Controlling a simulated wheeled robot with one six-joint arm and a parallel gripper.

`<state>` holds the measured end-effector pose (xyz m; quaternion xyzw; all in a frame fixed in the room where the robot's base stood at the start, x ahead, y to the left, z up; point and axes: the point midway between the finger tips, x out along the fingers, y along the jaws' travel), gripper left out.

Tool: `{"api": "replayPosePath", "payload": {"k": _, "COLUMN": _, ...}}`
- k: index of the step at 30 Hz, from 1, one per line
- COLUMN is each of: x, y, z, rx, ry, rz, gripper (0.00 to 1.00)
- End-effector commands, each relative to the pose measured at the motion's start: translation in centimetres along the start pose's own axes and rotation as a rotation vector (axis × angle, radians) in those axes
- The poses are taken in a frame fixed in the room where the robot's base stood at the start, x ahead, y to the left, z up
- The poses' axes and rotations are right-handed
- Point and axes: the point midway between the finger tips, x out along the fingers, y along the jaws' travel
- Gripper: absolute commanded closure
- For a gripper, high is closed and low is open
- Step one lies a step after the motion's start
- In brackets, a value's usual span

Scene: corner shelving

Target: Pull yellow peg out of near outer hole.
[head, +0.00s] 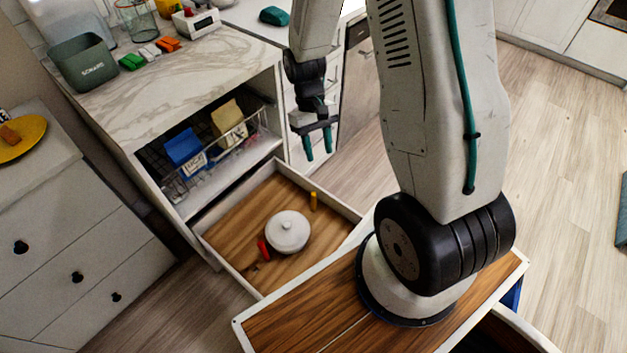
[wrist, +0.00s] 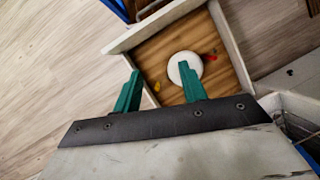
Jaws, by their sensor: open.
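The yellow peg (head: 313,200) stands in the open wooden drawer, to the right of a white round lidded pot (head: 287,232). In the wrist view the yellow peg (wrist: 157,87) shows small between my two green fingers. The hole it sits in is too small to make out. A red peg (head: 263,249) is on the other side of the pot; it also shows in the wrist view (wrist: 212,57). My gripper (head: 318,153) is open and empty, pointing down, well above the drawer and apart from the peg.
The drawer's raised pale walls (head: 325,193) surround the peg and pot. A wire basket (head: 228,142) with blue and tan packages sits on the shelf behind. The marble counter (head: 165,88) above holds a green bin (head: 83,62) and small items.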

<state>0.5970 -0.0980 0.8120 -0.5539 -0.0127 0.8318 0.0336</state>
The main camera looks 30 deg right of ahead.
Motion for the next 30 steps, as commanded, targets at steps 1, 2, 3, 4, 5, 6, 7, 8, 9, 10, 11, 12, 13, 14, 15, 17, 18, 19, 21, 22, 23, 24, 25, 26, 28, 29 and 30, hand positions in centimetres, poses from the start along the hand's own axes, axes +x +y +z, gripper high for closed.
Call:
{"api": "replayPosePath", "payload": {"k": 1, "x": 2.2, "y": 0.5, "z": -1.3, "rx": -0.007, "ry": -0.011, "rz": -0.006, "gripper": 0.58}}
{"api": "replayPosePath", "payload": {"k": 2, "x": 3.4, "y": 0.8, "z": -2.0, "rx": -0.013, "ry": -0.012, "rz": -0.008, "gripper": 0.58}}
{"api": "replayPosePath", "payload": {"k": 3, "x": 5.0, "y": 1.2, "z": -3.1, "rx": -0.021, "ry": -0.01, "rz": -0.01, "gripper": 0.58}}
{"api": "replayPosePath", "payload": {"k": 4, "x": 6.2, "y": 1.5, "z": -3.8, "rx": -0.029, "ry": -0.008, "rz": -0.011, "gripper": 0.58}}
{"api": "replayPosePath", "payload": {"k": 5, "x": 7.5, "y": 1.8, "z": -4.6, "rx": -0.035, "ry": -0.005, "rz": -0.012, "gripper": 0.58}}
{"api": "replayPosePath", "payload": {"k": 6, "x": 9.3, "y": 2.1, "z": -5.5, "rx": -0.046, "ry": -0.001, "rz": -0.014, "gripper": 0.58}}
{"api": "replayPosePath", "payload": {"k": 7, "x": 10.6, "y": 2.4, "z": -6.2, "rx": -0.054, "ry": 0.005, "rz": -0.014, "gripper": 0.58}}
{"api": "replayPosePath", "payload": {"k": 8, "x": 12.0, "y": 2.7, "z": -6.9, "rx": -0.062, "ry": 0.011, "rz": -0.015, "gripper": 0.58}}
{"api": "replayPosePath", "payload": {"k": 9, "x": 13.8, "y": 3.0, "z": -7.8, "rx": -0.074, "ry": 0.02, "rz": -0.015, "gripper": 0.58}}
{"api": "replayPosePath", "payload": {"k": 10, "x": 15.1, "y": 3.3, "z": -8.4, "rx": -0.083, "ry": 0.028, "rz": -0.014, "gripper": 0.58}}
{"api": "replayPosePath", "payload": {"k": 11, "x": 16.4, "y": 3.5, "z": -9.1, "rx": -0.094, "ry": 0.038, "rz": -0.013, "gripper": 0.58}}
{"api": "replayPosePath", "payload": {"k": 12, "x": 18.1, "y": 3.8, "z": -9.9, "rx": -0.107, "ry": 0.053, "rz": -0.01, "gripper": 0.58}}
{"api": "replayPosePath", "payload": {"k": 13, "x": 19.3, "y": 4.0, "z": -10.6, "rx": -0.119, "ry": 0.067, "rz": -0.007, "gripper": 0.58}}
{"api": "replayPosePath", "payload": {"k": 14, "x": 20.4, "y": 4.2, "z": -11.2, "rx": -0.129, "ry": 0.081, "rz": -0.004, "gripper": 0.58}}
{"api": "replayPosePath", "payload": {"k": 15, "x": 21.7, "y": 4.5, "z": -12.0, "rx": -0.145, "ry": 0.102, "rz": 0.002, "gripper": 0.58}}
{"api": "replayPosePath", "payload": {"k": 17, "x": 23.4, "y": 4.9, "z": -13.4, "rx": -0.17, "ry": 0.141, "rz": 0.014, "gripper": 0.58}}
{"api": "replayPosePath", "payload": {"k": 18, "x": 24.2, "y": 5.2, "z": -14.6, "rx": -0.19, "ry": 0.176, "rz": 0.027, "gripper": 0.58}}
{"api": "replayPosePath", "payload": {"k": 19, "x": 24.5, "y": 5.4, "z": -15.7, "rx": -0.209, "ry": 0.212, "rz": 0.041, "gripper": 0.58}}
{"api": "replayPosePath", "payload": {"k": 21, "x": 23.6, "y": 5.9, "z": -18.0, "rx": -0.241, "ry": 0.29, "rz": 0.073, "gripper": 0.58}}
{"api": "replayPosePath", "payload": {"k": 22, "x": 23.3, "y": 6.0, "z": -18.6, "rx": -0.251, "ry": 0.314, "rz": 0.083, "gripper": 0.58}}
{"api": "replayPosePath", "payload": {"k": 23, "x": 23.0, "y": 6.2, "z": -19.2, "rx": -0.263, "ry": 0.336, "rz": 0.094, "gripper": 0.58}}
{"api": "replayPosePath", "payload": {"k": 24, "x": 22.8, "y": 6.3, "z": -19.7, "rx": -0.276, "ry": 0.36, "rz": 0.105, "gripper": 0.58}}
{"api": "replayPosePath", "payload": {"k": 25, "x": 22.7, "y": 6.3, "z": -19.9, "rx": -0.285, "ry": 0.37, "rz": 0.111, "gripper": 0.58}}
{"api": "replayPosePath", "payload": {"k": 26, "x": 22.7, "y": 6.4, "z": -20.1, "rx": -0.293, "ry": 0.379, "rz": 0.116, "gripper": 0.58}}
{"api": "replayPosePath", "payload": {"k": 28, "x": 22.8, "y": 6.4, "z": -20.4, "rx": -0.305, "ry": 0.387, "rz": 0.122, "gripper": 0.58}}
{"api": "replayPosePath", "payload": {"k": 29, "x": 23.0, "y": 6.4, "z": -20.4, "rx": -0.308, "ry": 0.386, "rz": 0.122, "gripper": 0.58}}
{"api": "replayPosePath", "payload": {"k": 30, "x": 23.3, "y": 6.5, "z": -20.5, "rx": -0.308, "ry": 0.385, "rz": 0.122, "gripper": 0.58}}
